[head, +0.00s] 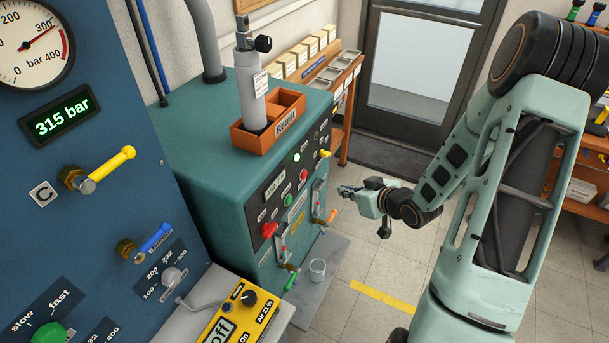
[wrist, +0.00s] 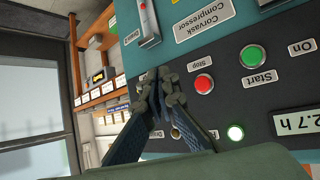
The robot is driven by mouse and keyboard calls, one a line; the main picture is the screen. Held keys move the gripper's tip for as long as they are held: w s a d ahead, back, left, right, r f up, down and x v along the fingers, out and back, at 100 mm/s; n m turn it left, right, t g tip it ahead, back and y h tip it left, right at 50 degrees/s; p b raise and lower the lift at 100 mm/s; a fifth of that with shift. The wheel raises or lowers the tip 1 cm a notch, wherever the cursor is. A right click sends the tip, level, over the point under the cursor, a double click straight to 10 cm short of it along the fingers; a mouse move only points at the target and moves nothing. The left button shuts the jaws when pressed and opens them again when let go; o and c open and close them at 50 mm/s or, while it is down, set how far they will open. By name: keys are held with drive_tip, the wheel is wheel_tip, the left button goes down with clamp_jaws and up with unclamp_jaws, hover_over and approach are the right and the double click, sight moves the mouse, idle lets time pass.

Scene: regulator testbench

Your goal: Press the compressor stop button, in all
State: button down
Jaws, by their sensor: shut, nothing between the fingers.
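The compressor stop button is the red round button (wrist: 203,84) beside the "Stop" label on the dark panel. In the head view it is the small red button (head: 303,174) on the teal compressor cabinet (head: 228,205). The green start button (wrist: 253,55) sits beside it. My gripper (head: 345,190) is off to the right of the cabinet front in the head view. In the wrist view my gripper (wrist: 163,78) is shut and empty, its tips left of the stop button. I see no contact; the exact gap to the panel is unclear.
A lit green lamp (wrist: 235,133) and an hour display (wrist: 297,121) are on the same panel. A larger red knob (head: 268,229) and levers with coloured handles are lower on the cabinet. A clear cup (head: 317,269) stands near its foot. Open floor lies right of the cabinet.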

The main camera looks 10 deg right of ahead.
sight(304, 175)
drive_tip(key=w+a+b, duration=0.2)
drive_tip(key=w+a, duration=0.3)
drive_tip(key=a, duration=0.2)
drive_tip(key=shift+a, duration=0.15)
drive_tip(key=shift+b, duration=0.3)
idle(1.3)
drive_tip(key=shift+w+a, duration=0.2)
drive_tip(key=shift+a, duration=0.15)
drive_tip(key=shift+w+a+b, duration=0.3)
drive_tip(key=shift+a+b, duration=0.1)
drive_tip(key=shift+a, duration=0.05)
idle(0.8)
drive_tip(key=shift+d, duration=0.15)
drive_tip(key=shift+s+d, duration=0.5)
drive_tip(key=shift+d, duration=0.15)
drive_tip(key=shift+d, duration=0.1)
